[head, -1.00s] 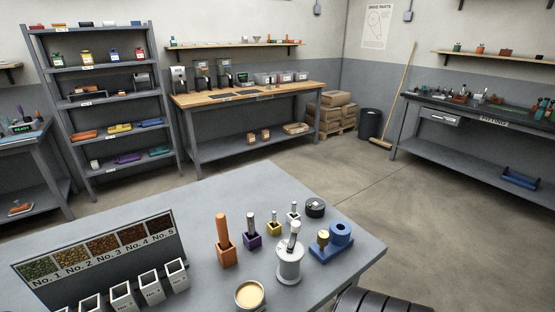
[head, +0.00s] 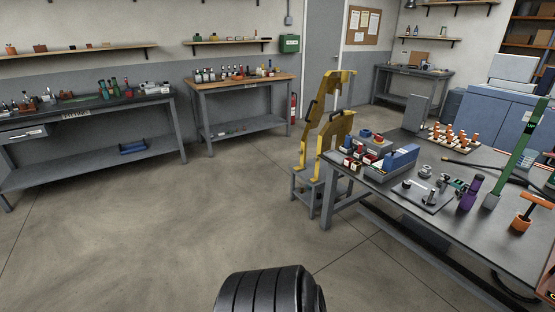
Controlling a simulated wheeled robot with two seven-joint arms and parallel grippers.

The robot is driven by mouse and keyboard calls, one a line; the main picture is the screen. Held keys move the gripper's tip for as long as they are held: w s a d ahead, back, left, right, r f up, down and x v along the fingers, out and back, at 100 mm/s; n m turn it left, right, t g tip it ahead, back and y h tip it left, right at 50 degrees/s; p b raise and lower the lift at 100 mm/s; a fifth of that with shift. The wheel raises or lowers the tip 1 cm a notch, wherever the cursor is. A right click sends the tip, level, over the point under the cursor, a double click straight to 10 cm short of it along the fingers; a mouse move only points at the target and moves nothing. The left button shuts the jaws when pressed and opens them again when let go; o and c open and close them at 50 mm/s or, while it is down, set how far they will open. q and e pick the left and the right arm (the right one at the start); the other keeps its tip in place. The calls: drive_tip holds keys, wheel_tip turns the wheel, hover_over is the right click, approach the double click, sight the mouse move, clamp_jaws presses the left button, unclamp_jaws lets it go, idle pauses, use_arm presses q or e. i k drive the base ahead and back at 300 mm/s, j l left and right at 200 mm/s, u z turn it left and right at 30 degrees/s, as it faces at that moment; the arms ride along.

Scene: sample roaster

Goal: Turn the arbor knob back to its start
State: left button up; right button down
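I cannot pick out the arbor knob for certain. A grey workbench (head: 470,237) stands at the right. On it a flat plate (head: 424,197) carries small round metal parts, too small to tell apart. Beside the plate stand a purple upright tool (head: 470,193), a tall green tool (head: 515,150) in a grey holder, and an orange T-shaped handle (head: 535,210) in an orange block. Neither of my grippers is in view.
A yellow frame (head: 330,125) on a grey stool stands at the bench's left end. Blue and red bins (head: 372,150) and an orange-topped rack (head: 455,137) sit on the bench. Two benches (head: 85,110) (head: 240,85) line the back wall. The floor at left and centre is clear.

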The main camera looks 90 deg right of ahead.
sight(407, 185)
drive_tip(key=z, duration=4.25)
drive_tip(key=i+j+z, duration=0.15)
drive_tip(key=j+z, duration=0.3)
drive_tip(key=i+j+z, duration=0.1)
drive_tip(key=j+z, duration=0.75)
